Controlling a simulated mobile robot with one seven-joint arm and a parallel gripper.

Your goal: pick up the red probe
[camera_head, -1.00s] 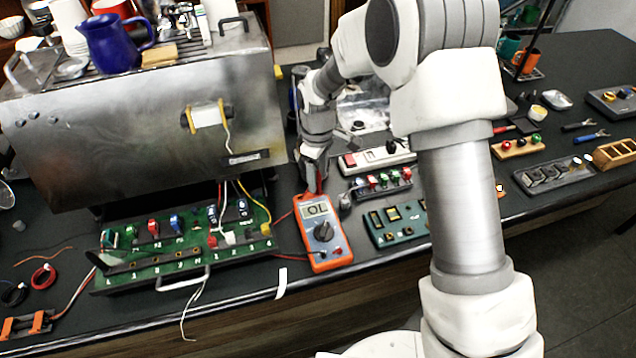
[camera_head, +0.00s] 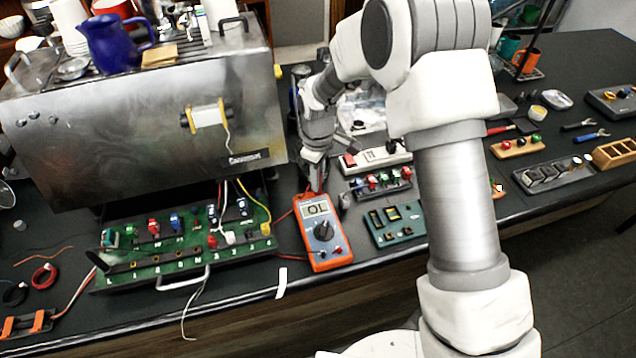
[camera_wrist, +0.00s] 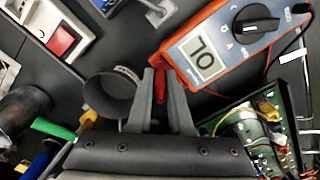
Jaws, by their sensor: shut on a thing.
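The red probe (camera_wrist: 162,84) shows as a narrow red piece between my fingertips in the wrist view, beside the multimeter. My gripper (camera_wrist: 162,88) is shut on it; the fingers hide part of it. In the head view my gripper (camera_head: 316,184) points down just behind the top edge of the orange multimeter (camera_head: 322,238). The probe is hard to make out there. The multimeter also shows in the wrist view (camera_wrist: 215,48), with OL on its display and a red lead at its side.
A steel brewer (camera_head: 130,130) stands left, with a green circuit board (camera_head: 180,265) in front. A power strip (camera_head: 378,160) and a green module (camera_head: 396,224) lie right of the multimeter. A dark ring-shaped part (camera_wrist: 108,95) is close left of my fingers in the wrist view.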

